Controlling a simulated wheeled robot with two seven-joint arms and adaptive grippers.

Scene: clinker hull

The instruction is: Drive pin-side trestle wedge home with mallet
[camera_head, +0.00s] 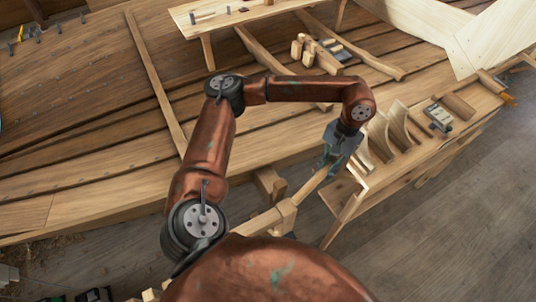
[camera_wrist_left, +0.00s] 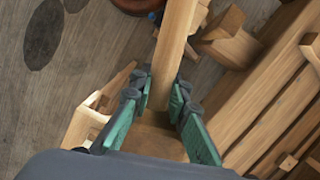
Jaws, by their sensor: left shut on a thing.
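My left gripper (camera_head: 329,166) is shut around a long pale wooden bar, which looks like the mallet's handle (camera_head: 311,185). The bar slants down and left in the head view to a squared wooden block (camera_head: 286,214), seemingly the mallet head. In the left wrist view the handle (camera_wrist_left: 174,40) runs between the green fingers (camera_wrist_left: 158,105) and out of the top edge. A trestle end (camera_head: 267,183) shows at the hull's lower edge, close beside the bar; it appears in the wrist view too (camera_wrist_left: 232,43). I cannot make out the wedge clearly. My right gripper is not in view.
The planked hull (camera_head: 90,110) fills the left and back. A bench (camera_head: 372,198) with curved wooden pieces (camera_head: 395,132) and a small tool (camera_head: 438,117) stands right of the gripper. A plank table (camera_head: 240,14) is behind. Grey floor (camera_head: 440,225) is clear at lower right.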

